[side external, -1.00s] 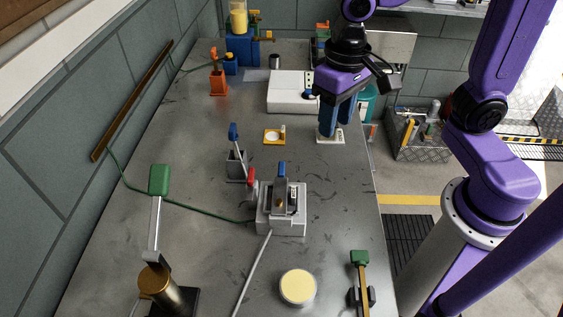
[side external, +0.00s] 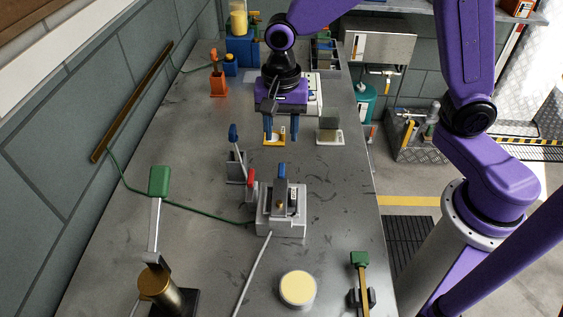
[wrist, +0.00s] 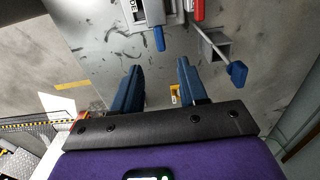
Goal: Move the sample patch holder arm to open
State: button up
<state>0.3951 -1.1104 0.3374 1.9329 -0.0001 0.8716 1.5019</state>
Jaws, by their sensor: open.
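No part is labelled as the sample patch holder, so I cannot tell for sure which piece it is. A small yellow-framed plate with a pale centre (side external: 274,141) lies on the bench. My gripper (side external: 282,132) hangs fingers-down at this plate in the side view, open, partly covering it. I cannot tell the height of the fingertips. In the wrist view my gripper (wrist: 158,82) has its blue fingers apart with nothing between them, and part of the yellow plate (wrist: 175,94) shows beside the right finger. A white plate with a grey upright block (side external: 329,131) stands to the right.
A blue-handled lever (side external: 234,140) and a grey clamp box with blue and red handles (side external: 281,212) stand nearer the camera. A green-handled lever (side external: 157,205) is at front left. A white box (side external: 313,95) is behind my gripper. The bench's right middle is clear.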

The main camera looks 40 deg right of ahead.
aim_at(282, 168)
notch_tip(282, 168, down, 10)
jog(key=shift+f, duration=0.25)
dwell(0.3)
grip_shut()
